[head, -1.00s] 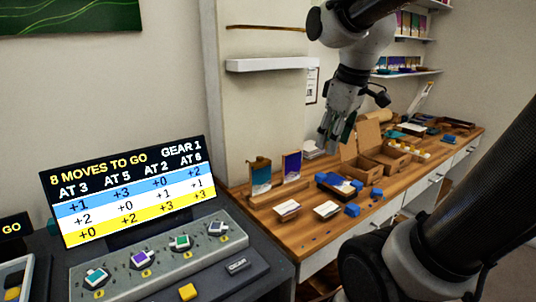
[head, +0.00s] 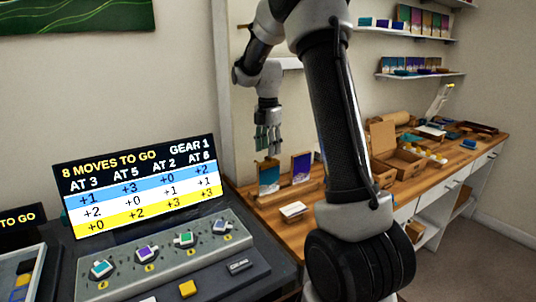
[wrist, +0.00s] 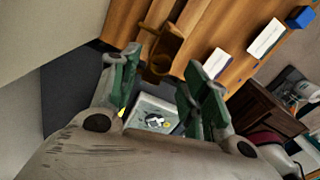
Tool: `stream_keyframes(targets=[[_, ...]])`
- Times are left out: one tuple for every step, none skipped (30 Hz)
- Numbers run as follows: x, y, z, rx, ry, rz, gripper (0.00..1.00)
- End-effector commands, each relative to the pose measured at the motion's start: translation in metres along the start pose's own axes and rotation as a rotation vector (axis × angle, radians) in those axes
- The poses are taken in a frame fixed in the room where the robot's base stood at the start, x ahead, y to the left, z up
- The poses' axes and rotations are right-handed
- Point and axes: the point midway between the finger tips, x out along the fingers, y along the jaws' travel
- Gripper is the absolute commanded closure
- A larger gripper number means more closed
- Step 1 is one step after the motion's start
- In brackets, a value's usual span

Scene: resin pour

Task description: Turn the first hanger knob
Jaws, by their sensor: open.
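A grey panel (head: 215,262) on the dark desk at lower left carries a row of knobs: a teal knob (head: 102,268) at the left end, then a purple knob (head: 147,253), a green knob (head: 185,239) and a grey-blue knob (head: 222,226). My gripper (head: 268,152) is open and empty, pointing down, above and to the right of the panel, apart from every knob. In the wrist view, a pale end of the panel with one knob (wrist: 154,121) shows between the green fingers; which knob it is, I cannot tell.
A screen (head: 138,188) behind the panel reads "8 moves to go", "gear 1" and "at 3, at 5, at 2, at 6". A yellow button (head: 187,288) and a dark key (head: 239,266) sit in front. A wooden bench (head: 330,200) with cards and boxes lies right.

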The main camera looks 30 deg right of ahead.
Motion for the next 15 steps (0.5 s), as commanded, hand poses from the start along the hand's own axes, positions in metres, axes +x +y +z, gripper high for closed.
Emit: stream_keyframes(targets=[[0.009,-0.001,0.000,0.000,0.002,-0.004,0.54],[0.012,-0.001,0.000,0.000,0.001,-0.003,0.54],[0.017,0.000,0.000,0.000,0.001,-0.002,0.54],[0.020,-0.001,0.000,0.001,0.001,-0.002,0.54],[0.022,-0.001,0.000,0.001,0.001,-0.002,0.54],[0.025,0.000,0.000,0.001,0.000,-0.001,0.54],[0.026,0.000,0.000,0.001,0.000,-0.001,0.54],[0.027,-0.001,0.000,0.001,0.000,-0.001,0.54],[0.028,-0.001,0.000,0.001,0.000,-0.001,0.54],[0.029,-0.001,0.000,0.001,0.000,-0.001,0.54],[0.029,-0.001,0.000,0.001,0.000,-0.001,0.54],[0.029,0.000,0.000,0.001,0.000,-0.001,0.54],[0.028,0.000,0.000,0.001,0.000,0.000,0.54],[0.028,0.000,0.000,0.001,0.000,0.000,0.54],[0.028,0.000,0.000,0.001,0.000,0.000,0.54]])
